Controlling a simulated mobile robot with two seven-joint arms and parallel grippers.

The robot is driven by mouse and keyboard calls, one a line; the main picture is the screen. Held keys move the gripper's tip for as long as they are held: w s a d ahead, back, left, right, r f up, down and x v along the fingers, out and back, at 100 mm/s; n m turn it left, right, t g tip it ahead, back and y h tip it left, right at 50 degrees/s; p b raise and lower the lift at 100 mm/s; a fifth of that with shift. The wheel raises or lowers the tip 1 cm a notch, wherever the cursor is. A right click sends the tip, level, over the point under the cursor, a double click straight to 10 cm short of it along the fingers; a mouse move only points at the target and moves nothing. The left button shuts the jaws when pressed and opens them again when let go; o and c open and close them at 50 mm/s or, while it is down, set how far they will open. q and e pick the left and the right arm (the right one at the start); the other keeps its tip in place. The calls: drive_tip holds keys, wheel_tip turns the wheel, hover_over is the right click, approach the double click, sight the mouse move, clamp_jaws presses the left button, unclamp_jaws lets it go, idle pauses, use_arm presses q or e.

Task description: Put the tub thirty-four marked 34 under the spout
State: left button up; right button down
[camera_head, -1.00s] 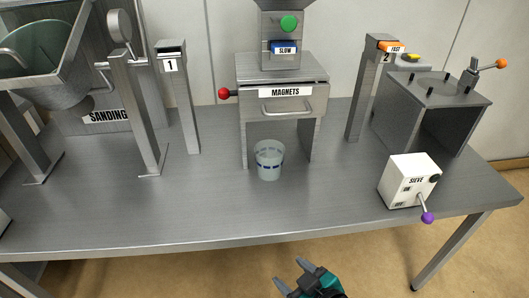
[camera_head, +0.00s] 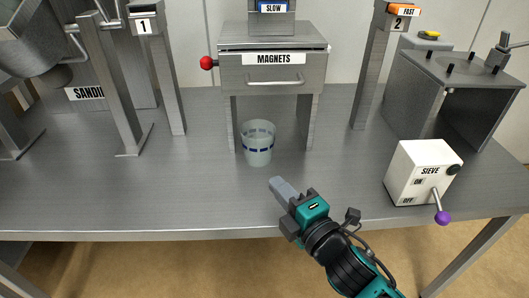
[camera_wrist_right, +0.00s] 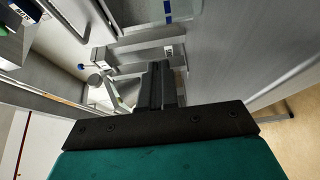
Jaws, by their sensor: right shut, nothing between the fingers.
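A translucent tub (camera_head: 258,146) with a band of dark blue marks stands upright on the table below the MAGNETS box (camera_head: 273,72). I cannot read a number on it. Part of a pale tub with a blue mark (camera_wrist_right: 168,12) shows at the top edge of the right wrist view. My right gripper (camera_head: 276,183) is shut and empty over the front part of the table, in front of the tub and slightly right of it, apart from it. Its closed fingers (camera_wrist_right: 157,75) also show in the right wrist view. My left gripper is out of view. I cannot make out a spout clearly.
Legs of the MAGNETS box flank the tub. A red knob (camera_head: 206,62) sticks out at its left. Post 1 (camera_head: 157,80) and post 2 (camera_head: 373,75) stand either side. The white SIEVE box (camera_head: 415,175) with a purple-tipped lever is at right. The front middle of the table is clear.

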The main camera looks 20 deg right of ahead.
approach(257, 144)
drive_tip(key=w+a, duration=0.1)
drive_tip(key=a, duration=0.1)
drive_tip(key=w+a, duration=0.1)
drive_tip(key=w, duration=0.1)
drive_tip(key=shift+a+b, duration=0.35)
drive_tip(key=shift+a, duration=0.05)
drive_tip(key=shift+w+d, duration=0.75)
drive_tip(key=shift+w, duration=0.2)
drive_tip(key=shift+w+d, duration=0.4)
drive_tip(key=shift+w, duration=0.15)
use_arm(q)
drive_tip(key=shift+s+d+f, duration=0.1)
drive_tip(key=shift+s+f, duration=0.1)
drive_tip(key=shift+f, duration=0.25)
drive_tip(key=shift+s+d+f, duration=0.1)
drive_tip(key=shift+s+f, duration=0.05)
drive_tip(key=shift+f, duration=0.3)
use_arm(e)
drive_tip(key=shift+w, duration=0.1)
